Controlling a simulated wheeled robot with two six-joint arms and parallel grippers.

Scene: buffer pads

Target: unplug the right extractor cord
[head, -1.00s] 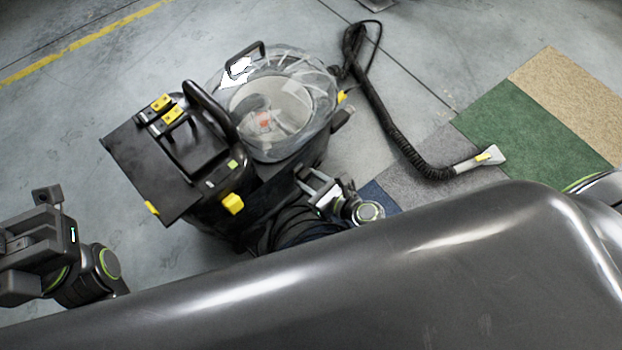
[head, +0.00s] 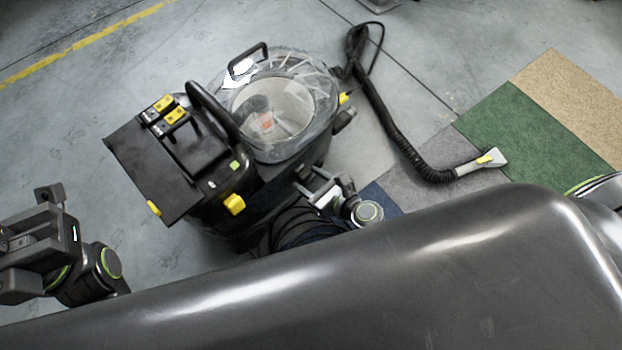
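The black and yellow extractor (head: 165,165) stands on the floor left of centre, with a clear domed tank (head: 310,120). A dark coiled cord (head: 290,232) shows at its lower right side, partly cut off by my own body in front. Its plug end and any socket are hidden. My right gripper (head: 316,190) is beside the extractor's lower right side, just above the coils. Whether it touches the cord or has its fingers closed is not clear. My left gripper (head: 30,240) is at the left edge, apart from the extractor, with nothing visible in it.
A black ribbed hose (head: 390,125) runs from the extractor's back to a pale nozzle (head: 485,160) on the carpet tiles. Green (head: 520,130), tan and grey tiles lie at right. The concrete floor at left is clear. My dark body fills the foreground.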

